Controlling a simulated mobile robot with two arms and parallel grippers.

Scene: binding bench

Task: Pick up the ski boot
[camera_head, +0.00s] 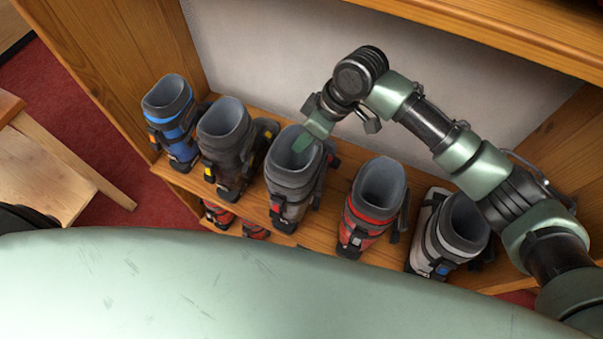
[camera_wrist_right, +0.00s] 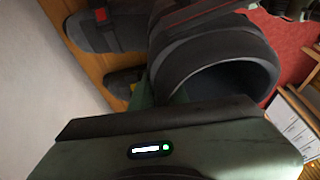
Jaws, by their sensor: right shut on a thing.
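A dark grey ski boot with red trim (camera_head: 290,181) stands upright in the middle of a row on a wooden shelf. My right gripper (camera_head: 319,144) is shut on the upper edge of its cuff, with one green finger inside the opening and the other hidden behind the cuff. In the right wrist view the boot's dark cuff (camera_wrist_right: 215,58) fills the upper middle, and the fingers are mostly hidden by the hand. The boot appears to rest on the shelf still in line with the others. My left gripper is not in view.
A blue boot (camera_head: 174,125) and a dark boot with yellow parts (camera_head: 223,140) stand to the left. A red boot (camera_head: 372,207) and a whitish boot (camera_head: 451,234) stand to the right. A wooden side panel (camera_head: 130,60) and an upper shelf (camera_head: 500,31) bound the space.

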